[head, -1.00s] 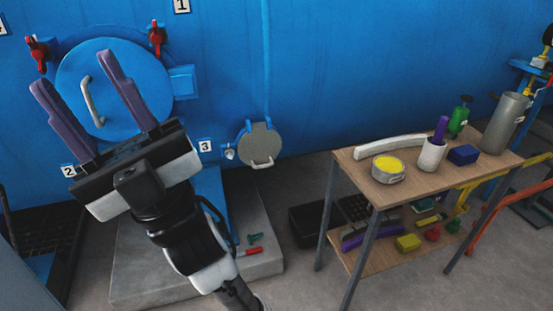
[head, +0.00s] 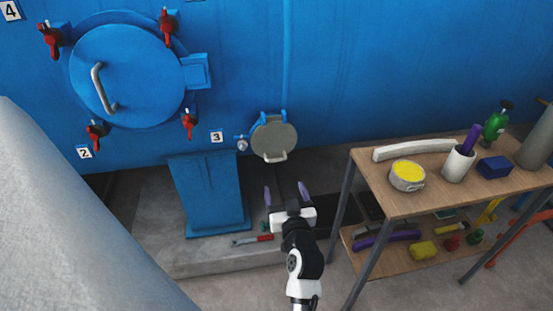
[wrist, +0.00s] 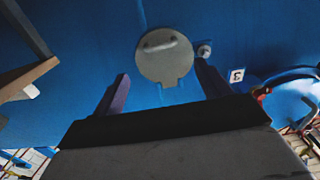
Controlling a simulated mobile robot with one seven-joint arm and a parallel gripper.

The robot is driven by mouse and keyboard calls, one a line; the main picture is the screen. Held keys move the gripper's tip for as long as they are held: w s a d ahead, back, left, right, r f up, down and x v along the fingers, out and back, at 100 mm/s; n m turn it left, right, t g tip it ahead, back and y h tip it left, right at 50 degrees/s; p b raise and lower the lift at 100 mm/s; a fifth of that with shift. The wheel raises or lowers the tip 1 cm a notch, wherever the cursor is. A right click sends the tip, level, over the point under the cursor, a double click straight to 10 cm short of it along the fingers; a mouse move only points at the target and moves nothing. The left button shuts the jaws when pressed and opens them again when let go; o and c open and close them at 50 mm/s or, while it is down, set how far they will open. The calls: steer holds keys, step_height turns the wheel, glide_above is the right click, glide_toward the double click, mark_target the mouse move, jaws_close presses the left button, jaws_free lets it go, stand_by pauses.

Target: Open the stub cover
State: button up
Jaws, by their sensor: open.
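The stub cover (head: 272,139) is a small round grey disc with a pale handle (head: 276,156) at its lower edge. It sits on the blue wall to the right of label 3 and looks closed. My gripper (head: 285,192) is open and empty, below and in front of the cover, with its purple fingers apart. In the wrist view the cover (wrist: 163,62) appears upside down beyond the gap between my fingers (wrist: 162,74), not touched by them. A small bolt or clamp (head: 242,144) is beside the cover.
A large round blue door (head: 130,75) with red clamps is at the upper left. A blue pedestal (head: 208,195) stands on the concrete step below. A wooden table (head: 440,190) with a cup, tin and tools stands to the right. A red-handled tool (head: 262,238) lies on the step.

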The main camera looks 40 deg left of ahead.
mark_target(277, 161)
steer(key=p+x, duration=0.3)
steer(key=x, duration=1)
steer(key=shift+r, duration=0.15)
steer(key=shift+d, duration=0.1)
steer(key=c, duration=1.2)
